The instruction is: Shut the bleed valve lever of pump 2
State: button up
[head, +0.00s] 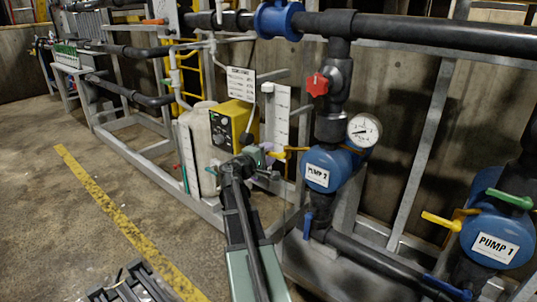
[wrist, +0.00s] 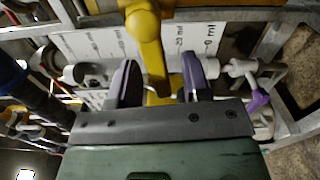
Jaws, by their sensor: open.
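Pump 2 (head: 318,170) is a blue round housing with a white "PUMP 2" label. A yellow lever (head: 290,150) sticks out from its upper left side; no label on it is readable. My gripper (head: 268,156) is at the lever's left end. In the wrist view the yellow lever (wrist: 149,45) runs down between the two fingers of my gripper (wrist: 160,78). The fingers are apart, with a gap on each side of the lever. A blue lever (head: 307,226) sits below pump 2.
A pressure gauge (head: 364,130) and a red knob (head: 318,84) are close above pump 2. Behind my gripper stand a yellow dosing unit (head: 232,125) and white scale boards (wrist: 95,48). A purple lever (wrist: 258,98) is right of the fingers. Pump 1 (head: 495,243) is far right.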

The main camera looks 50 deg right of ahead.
jog(key=shift+d, duration=0.1)
grip_shut()
jog(key=shift+r+m, duration=0.25)
jog(key=shift+m, duration=0.05)
jog(key=shift+r+m+p, duration=0.1)
jog(key=shift+m+p, duration=0.25)
jog(key=shift+m, duration=0.15)
grip_release()
